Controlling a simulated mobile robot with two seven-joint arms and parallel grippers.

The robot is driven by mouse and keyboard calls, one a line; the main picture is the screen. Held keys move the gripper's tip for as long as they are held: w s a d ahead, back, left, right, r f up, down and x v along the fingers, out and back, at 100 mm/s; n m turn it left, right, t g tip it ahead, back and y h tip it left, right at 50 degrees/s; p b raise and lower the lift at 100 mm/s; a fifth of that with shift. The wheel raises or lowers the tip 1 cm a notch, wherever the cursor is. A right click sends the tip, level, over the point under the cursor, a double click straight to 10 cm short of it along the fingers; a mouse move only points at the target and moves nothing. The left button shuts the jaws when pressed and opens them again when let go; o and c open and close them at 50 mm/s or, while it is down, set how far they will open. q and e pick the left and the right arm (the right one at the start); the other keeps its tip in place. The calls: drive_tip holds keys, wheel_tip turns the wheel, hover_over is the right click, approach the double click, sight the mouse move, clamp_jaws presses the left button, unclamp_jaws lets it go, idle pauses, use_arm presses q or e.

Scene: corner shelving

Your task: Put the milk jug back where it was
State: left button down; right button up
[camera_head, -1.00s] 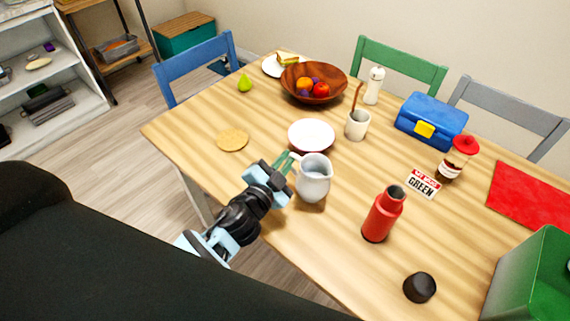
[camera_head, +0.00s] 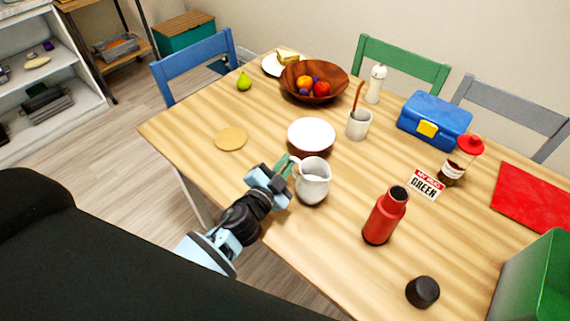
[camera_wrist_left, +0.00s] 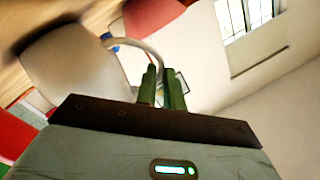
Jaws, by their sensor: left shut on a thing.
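The white milk jug (camera_head: 313,183) is near the front edge of the wooden table, upright, with its handle toward the left. My left gripper (camera_head: 287,166) is shut on the jug's handle. In the left wrist view the green fingers (camera_wrist_left: 160,88) are closed around the thin curved handle, and the jug's pale body (camera_wrist_left: 75,68) fills the upper left. I cannot tell whether the jug's base touches the table. My right gripper is not in view.
A round coaster (camera_head: 231,138) lies left of the jug. A white-topped bowl (camera_head: 311,134) stands behind it, a cup (camera_head: 358,126) behind right. A red bottle (camera_head: 384,216) and black cap (camera_head: 423,291) are to the right. The table (camera_head: 290,240) is bare in front.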

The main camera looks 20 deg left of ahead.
use_arm(q)
drive_tip(key=shift+f, duration=0.1)
drive_tip(key=c, duration=1.5)
unclamp_jaws()
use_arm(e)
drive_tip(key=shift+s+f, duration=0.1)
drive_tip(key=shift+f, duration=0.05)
